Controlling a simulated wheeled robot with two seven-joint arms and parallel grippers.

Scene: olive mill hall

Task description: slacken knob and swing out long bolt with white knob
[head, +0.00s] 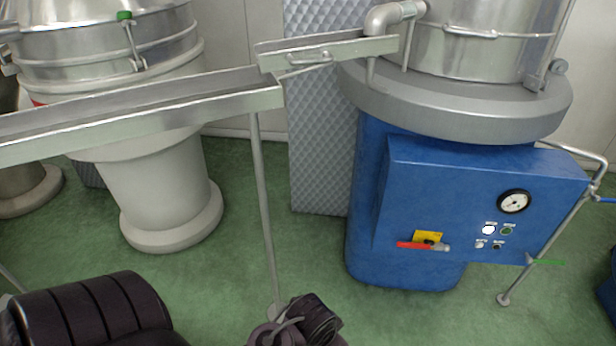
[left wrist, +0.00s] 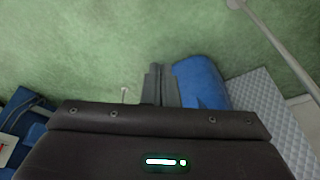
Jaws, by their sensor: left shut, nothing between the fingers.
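A long upright bolt (head: 133,42) with a green knob (head: 124,15) on its top stands on the rim of the steel vessel (head: 95,60) at the upper left of the head view. I see no bolt with a white knob in either view. My left gripper shows in the left wrist view (left wrist: 157,72) beyond its dark housing; its grey fingers are together, with nothing between them. It points down toward the green floor, well away from the bolt. Dark parts of my arm show at the bottom of the head view. My right gripper is not in view.
A sloping steel trough (head: 190,92) on a thin leg (head: 264,200) crosses the left and middle. A blue machine (head: 430,185) with a gauge (head: 514,202) and red handle (head: 412,245) stands right. A quilted panel (head: 318,150) stands behind. Green floor (head: 240,215) lies open between.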

